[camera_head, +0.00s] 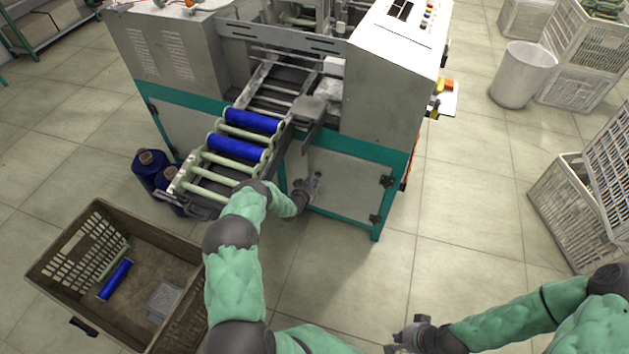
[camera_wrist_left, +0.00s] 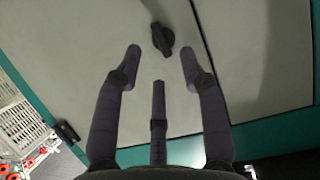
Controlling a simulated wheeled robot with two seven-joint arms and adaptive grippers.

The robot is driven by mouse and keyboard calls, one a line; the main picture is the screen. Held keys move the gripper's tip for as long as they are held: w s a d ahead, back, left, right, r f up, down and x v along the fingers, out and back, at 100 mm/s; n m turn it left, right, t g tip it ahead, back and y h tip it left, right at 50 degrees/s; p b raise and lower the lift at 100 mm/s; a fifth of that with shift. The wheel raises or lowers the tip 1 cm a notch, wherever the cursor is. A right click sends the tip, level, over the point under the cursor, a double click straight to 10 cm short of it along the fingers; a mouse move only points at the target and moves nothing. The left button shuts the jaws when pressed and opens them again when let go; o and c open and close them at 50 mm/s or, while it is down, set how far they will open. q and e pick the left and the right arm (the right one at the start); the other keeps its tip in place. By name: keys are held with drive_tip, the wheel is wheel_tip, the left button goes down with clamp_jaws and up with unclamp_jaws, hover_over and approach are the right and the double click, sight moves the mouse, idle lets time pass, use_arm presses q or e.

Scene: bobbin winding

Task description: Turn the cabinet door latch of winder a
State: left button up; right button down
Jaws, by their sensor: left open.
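The winder (camera_head: 380,95) is a grey machine with teal trim and a lower cabinet door (camera_head: 345,180). In the left wrist view the dark latch (camera_wrist_left: 162,38) stands on the grey door (camera_wrist_left: 95,75), close to a vertical seam. My left gripper (camera_head: 310,187) is in front of the door; in the left wrist view it (camera_wrist_left: 160,60) is open, with the latch just beyond and between its fingertips. I see no clear contact. In the head view the latch cannot be made out behind the gripper. My right gripper (camera_head: 408,335) is low at the bottom, away from the winder; its fingers are unclear.
A roller chute with blue bobbins (camera_head: 235,148) juts out above and left of my left arm. A brown crate (camera_head: 185,260) holding a blue bobbin stands at lower left. Blue cones (camera_head: 150,165) stand by the winder. White crates (camera_head: 570,205) are at right. The floor between is clear.

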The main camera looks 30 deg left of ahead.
use_arm(q)
drive_tip(key=shift+v, duration=1.65)
drive_tip(key=s+d+r+g+h+p, duration=0.1)
drive_tip(key=s+d+g, duration=0.1)
drive_tip(key=s+d, duration=0.35)
drive_tip(key=s+d+r+g+h+p, duration=0.1)
drive_tip(key=s+d+g+h+p, duration=0.15)
drive_tip(key=d, duration=0.65)
drive_tip(key=s+d+r+g+h+p, duration=0.1)
drive_tip(key=s+d+g, duration=0.1)
drive_tip(key=s+d, duration=0.45)
drive_tip(key=s+d+r+g+p, duration=0.1)
drive_tip(key=s+d+r+g, duration=0.1)
drive_tip(key=s, duration=0.5)
drive_tip(key=s+d+r+g+h+p, duration=0.1)
drive_tip(key=s+d+r+g, duration=0.1)
drive_tip(key=s+d+r, duration=0.3)
drive_tip(key=s+d+r+g+p, duration=0.1)
drive_tip(key=s+d, duration=0.4)
drive_tip(key=s, duration=0.5)
wheel_tip(320, 180, up, 3)
drive_tip(key=shift+d+f+n+g, duration=0.2)
drive_tip(key=shift+d+n+g, duration=0.15)
drive_tip(key=shift+g, duration=0.3)
